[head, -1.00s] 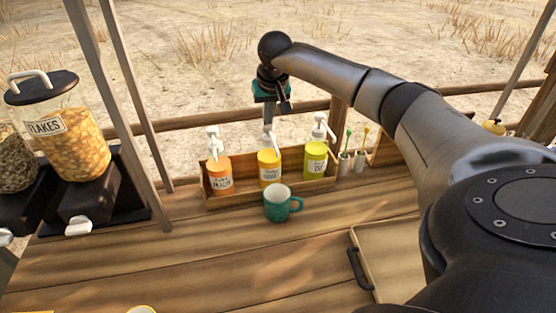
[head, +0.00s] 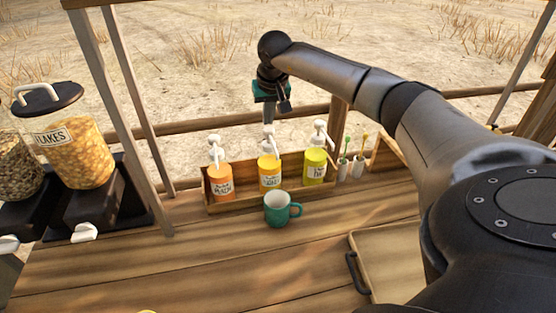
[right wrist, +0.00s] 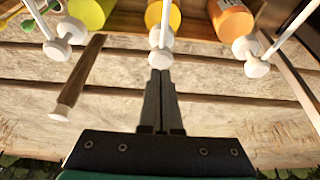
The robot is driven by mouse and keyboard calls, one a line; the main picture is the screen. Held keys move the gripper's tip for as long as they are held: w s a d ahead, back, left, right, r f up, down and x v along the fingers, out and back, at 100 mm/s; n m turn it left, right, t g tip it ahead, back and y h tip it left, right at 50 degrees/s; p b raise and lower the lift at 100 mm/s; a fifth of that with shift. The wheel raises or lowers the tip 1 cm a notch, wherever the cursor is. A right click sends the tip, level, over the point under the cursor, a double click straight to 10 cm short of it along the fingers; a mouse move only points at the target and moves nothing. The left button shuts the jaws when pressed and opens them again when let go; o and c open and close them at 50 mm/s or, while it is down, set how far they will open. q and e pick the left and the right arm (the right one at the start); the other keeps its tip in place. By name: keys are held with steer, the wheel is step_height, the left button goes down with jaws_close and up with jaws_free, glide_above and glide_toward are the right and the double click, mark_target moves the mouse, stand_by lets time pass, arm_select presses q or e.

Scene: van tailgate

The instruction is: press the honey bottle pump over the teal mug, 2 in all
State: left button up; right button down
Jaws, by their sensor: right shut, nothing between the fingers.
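The honey bottle, which I take to be the middle yellow-orange pump bottle (head: 269,175), stands upright in a wooden rack; its label is too small to read surely. Its white pump head also shows in the right wrist view (right wrist: 160,58). The teal mug (head: 277,210) stands upright on the counter in front of this bottle, its handle to the right; its inside is mostly hidden. My right gripper (head: 269,122) is shut and empty, pointing down just above the pump. In the right wrist view its fingertips (right wrist: 160,74) line up with the pump head; I cannot tell whether they touch.
An orange pump bottle (head: 221,182) stands left and a yellow-green one (head: 315,167) right, close to my gripper. Cups with spoons (head: 350,166) are further right. A flakes dispenser (head: 75,150) is at left, a tray (head: 385,262) at front right. The counter's front middle is clear.

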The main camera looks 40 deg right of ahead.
steer(key=shift+r, duration=0.15)
step_height(320, 180, up, 6)
steer(key=p, duration=0.6)
stand_by(0.4)
